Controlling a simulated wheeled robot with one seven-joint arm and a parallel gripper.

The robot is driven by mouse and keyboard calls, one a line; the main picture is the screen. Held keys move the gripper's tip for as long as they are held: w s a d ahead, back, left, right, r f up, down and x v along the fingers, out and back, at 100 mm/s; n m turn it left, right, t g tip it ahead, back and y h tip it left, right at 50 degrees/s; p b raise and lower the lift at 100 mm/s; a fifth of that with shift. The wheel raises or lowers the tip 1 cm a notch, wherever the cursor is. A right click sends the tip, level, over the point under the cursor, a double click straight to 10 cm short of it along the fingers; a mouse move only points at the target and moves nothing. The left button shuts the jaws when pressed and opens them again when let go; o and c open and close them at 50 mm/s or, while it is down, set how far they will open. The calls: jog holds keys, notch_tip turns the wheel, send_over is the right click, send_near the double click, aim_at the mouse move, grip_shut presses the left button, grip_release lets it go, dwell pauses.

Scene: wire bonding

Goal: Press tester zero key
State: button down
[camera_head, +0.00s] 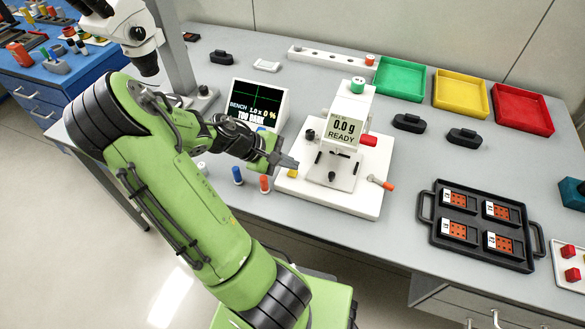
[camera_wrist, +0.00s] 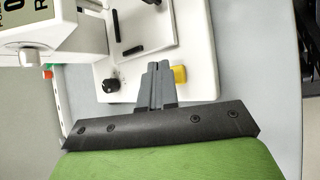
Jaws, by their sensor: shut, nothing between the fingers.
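The tester (camera_head: 345,190) is a white machine on a white base, and its screen (camera_head: 345,128) reads 0.0 g and READY. A small yellow key (camera_head: 292,174) sits at the left front corner of the base. It also shows in the wrist view (camera_wrist: 180,74). I can read no label on it. My gripper (camera_head: 296,164) is shut and empty. In the head view its tips are just above the yellow key. In the wrist view the fingertips (camera_wrist: 157,67) lie right beside the key, to its left; I cannot tell whether they touch.
A black knob (camera_wrist: 111,86) stands on the tester base, left of my fingertips in the wrist view. A red button (camera_head: 369,140) and an orange-tipped lever (camera_head: 382,183) are on its right. Blue (camera_head: 238,176) and orange (camera_head: 264,184) pegs stand left of it. A black tray (camera_head: 480,253) lies right.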

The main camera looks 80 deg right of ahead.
aim_at(289, 173)
notch_tip(289, 173, up, 5)
jog(key=p, duration=0.5)
jog(key=shift+r, duration=0.15)
dwell(0.8)
